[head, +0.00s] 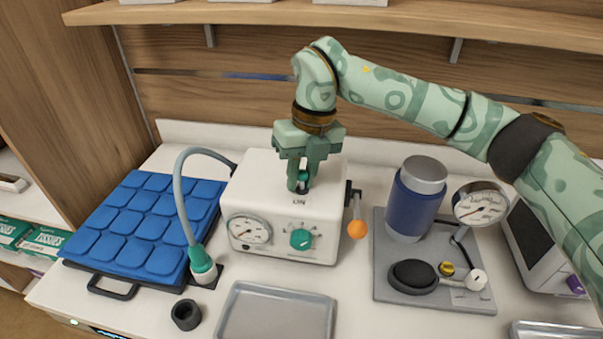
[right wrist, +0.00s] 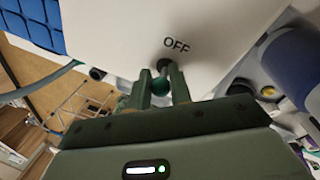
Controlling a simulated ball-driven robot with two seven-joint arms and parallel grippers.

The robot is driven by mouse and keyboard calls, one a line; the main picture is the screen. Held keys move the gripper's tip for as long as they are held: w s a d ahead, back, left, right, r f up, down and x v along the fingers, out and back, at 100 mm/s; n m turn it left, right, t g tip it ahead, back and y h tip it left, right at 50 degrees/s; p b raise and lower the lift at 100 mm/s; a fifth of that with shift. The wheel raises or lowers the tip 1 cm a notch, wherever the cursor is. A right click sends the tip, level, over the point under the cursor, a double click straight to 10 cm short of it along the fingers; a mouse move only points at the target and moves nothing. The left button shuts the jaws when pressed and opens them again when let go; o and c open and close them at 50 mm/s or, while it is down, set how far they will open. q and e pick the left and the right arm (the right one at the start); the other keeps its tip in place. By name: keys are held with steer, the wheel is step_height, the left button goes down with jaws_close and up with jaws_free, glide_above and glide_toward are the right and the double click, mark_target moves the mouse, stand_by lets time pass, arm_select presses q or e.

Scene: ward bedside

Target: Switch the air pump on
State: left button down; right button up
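The air pump is a white box (head: 262,190) with a round gauge (head: 249,230) and a teal dial (head: 301,239) on its front. It also fills the upper middle of the right wrist view (right wrist: 215,25). A toggle switch with a green knob (right wrist: 161,87) stands on its top, with the word OFF beside it in the wrist view. My right gripper (head: 302,184) points down over the pump, one finger on each side of the knob. The fingers look closed snugly on the knob and partly hide it in the head view. My left gripper is not in view.
A grey hose (head: 181,190) arches left of the pump beside a blue padded cushion (head: 143,226). An orange ball lever (head: 357,229) sticks out at its right side. A blue cylinder (head: 411,208) and gauge (head: 480,204) stand to the right. A grey tray (head: 275,314) lies in front.

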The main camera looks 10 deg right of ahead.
steer(key=shift+s+a+r+t+h+p, duration=0.1)
steer(key=shift+s+r+t+h+p, duration=0.25)
steer(key=shift+t+p, duration=0.4)
jaws_close()
steer(key=shift+s+f+t+h, duration=0.1)
steer(key=shift+f+t+h, duration=0.15)
steer(key=shift+t, duration=0.2)
steer(key=shift+s+a+f+t+h, duration=0.2)
steer(key=shift+t+h, duration=0.1)
steer(key=shift+t, duration=0.6)
steer(key=o, duration=0.9)
jaws_free()
steer(key=shift+c, duration=0.2)
